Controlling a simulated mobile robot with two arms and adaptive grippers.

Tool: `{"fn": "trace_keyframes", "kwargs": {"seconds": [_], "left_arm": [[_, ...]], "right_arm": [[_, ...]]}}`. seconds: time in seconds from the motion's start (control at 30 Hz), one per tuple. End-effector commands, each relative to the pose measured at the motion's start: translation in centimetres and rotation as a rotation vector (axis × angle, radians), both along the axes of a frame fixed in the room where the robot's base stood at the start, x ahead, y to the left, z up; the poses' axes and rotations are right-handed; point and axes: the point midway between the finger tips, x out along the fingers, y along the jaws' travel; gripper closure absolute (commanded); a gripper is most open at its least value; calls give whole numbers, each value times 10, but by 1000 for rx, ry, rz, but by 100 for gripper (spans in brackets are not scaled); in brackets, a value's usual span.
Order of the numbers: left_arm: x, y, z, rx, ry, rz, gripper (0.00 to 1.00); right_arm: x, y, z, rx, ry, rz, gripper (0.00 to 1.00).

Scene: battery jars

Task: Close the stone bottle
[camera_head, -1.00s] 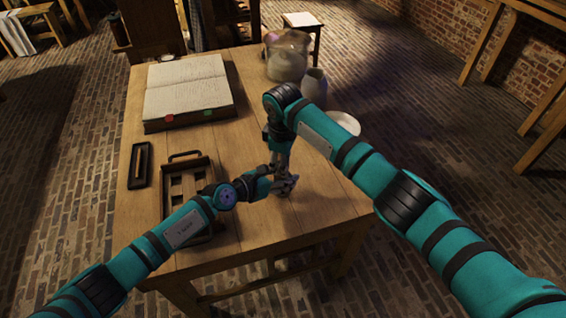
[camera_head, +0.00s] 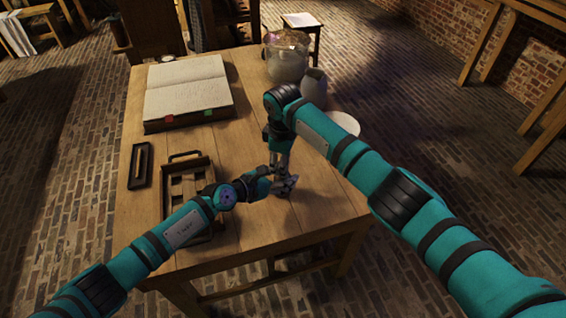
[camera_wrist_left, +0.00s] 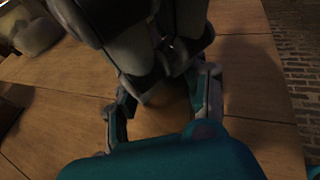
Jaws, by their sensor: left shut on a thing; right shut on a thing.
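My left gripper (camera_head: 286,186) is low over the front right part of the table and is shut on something. In the left wrist view its two fingers (camera_wrist_left: 163,112) stand either side of a dim brown patch (camera_wrist_left: 172,113), which I cannot clearly identify as the stone bottle. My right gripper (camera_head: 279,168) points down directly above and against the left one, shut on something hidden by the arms. In the left wrist view the dark right gripper (camera_wrist_left: 165,60) fills the space over my left fingers. No bottle mouth or stopper can be made out.
A glass jar (camera_head: 287,62), a grey jar (camera_head: 314,84) and a white plate (camera_head: 344,123) stand behind my right arm. The table's right front is bare.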

Motion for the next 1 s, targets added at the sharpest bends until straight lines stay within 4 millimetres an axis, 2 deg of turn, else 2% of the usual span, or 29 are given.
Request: {"fn": "trace_keyframes", "kwargs": {"seconds": [0.03,0.43,0.47,0.5,1.0], "left_arm": [[0,-2,1,-6,1,-3,100],[0,-3,2,-9,0,-3,100],[0,-3,3,-9,0,-3,100],[0,-3,3,-9,0,-3,100],[1,-1,3,-7,-3,0,100]], "right_arm": [[-4,-3,-11,-8,16,-4,92],[-4,-5,-12,-11,16,-6,92],[-4,-5,-12,-12,16,-6,65],[-4,-5,-12,-12,16,-6,60],[-3,-4,-9,-9,12,-5,60]]}}
